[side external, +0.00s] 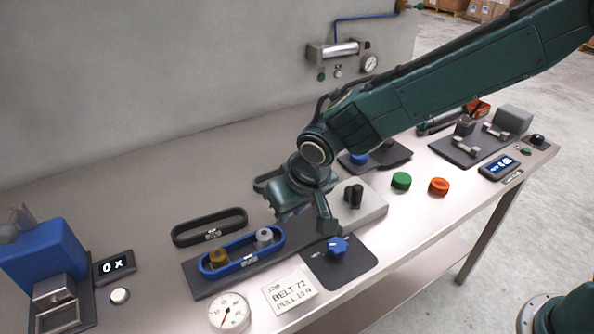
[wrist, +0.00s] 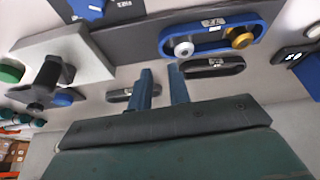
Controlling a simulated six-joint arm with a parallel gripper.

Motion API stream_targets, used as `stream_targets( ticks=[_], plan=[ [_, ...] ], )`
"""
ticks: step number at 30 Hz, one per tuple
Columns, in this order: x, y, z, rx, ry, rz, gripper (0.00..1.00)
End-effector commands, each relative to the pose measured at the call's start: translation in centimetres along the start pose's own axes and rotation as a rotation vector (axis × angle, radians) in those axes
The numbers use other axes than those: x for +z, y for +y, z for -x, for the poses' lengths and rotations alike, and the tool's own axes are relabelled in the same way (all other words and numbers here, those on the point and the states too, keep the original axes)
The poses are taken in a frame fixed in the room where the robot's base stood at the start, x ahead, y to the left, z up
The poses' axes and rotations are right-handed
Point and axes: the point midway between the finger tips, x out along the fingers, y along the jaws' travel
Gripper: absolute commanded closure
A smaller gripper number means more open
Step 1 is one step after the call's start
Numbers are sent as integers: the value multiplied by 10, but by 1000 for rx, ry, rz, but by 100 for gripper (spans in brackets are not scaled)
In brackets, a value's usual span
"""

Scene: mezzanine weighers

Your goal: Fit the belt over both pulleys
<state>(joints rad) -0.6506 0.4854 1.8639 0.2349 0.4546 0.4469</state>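The blue belt (side external: 225,270) lies as a loop around both the brass pulley (side external: 218,256) and the grey pulley (side external: 264,235) on a dark plate. How deep it sits on them I cannot tell. In the wrist view the blue belt (wrist: 213,49) surrounds the grey pulley (wrist: 184,49) and the brass pulley (wrist: 240,37). A black belt (side external: 189,240) lies on the bench behind the plate. A second black belt (wrist: 118,97) is partly hidden behind my gripper in the side view. My gripper (side external: 304,220) is open and empty, to the right of the pulleys, apart from the belt.
A blue knob (side external: 337,246) on a dark pad and a grey block with a black handle (side external: 353,194) stand close to my gripper. A card (side external: 290,292) and a dial gauge (side external: 229,313) lie in front. A blue weigher (side external: 42,258) stands left. Bare bench lies behind the belts.

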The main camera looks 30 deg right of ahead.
Motion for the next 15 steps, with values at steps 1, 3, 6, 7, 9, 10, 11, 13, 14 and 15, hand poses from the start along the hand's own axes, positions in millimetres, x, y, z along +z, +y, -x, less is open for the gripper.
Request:
stream_targets(
  ticks=[1,3,6,7,9,10,11,13,14,15],
  plan=[
    [0,0,8,-2,3,0,81],
    [0,0,18,-2,2,0,81],
    [0,0,28,-2,1,1,81],
    [0,0,31,-2,1,1,81],
    [0,0,35,-1,1,1,81],
    [0,0,37,-1,0,1,81],
    [0,0,38,-1,0,1,81],
    [0,0,40,-1,0,1,81],
    [0,0,41,-1,-1,1,81],
    [1,0,41,0,-1,1,81]
  ],
)
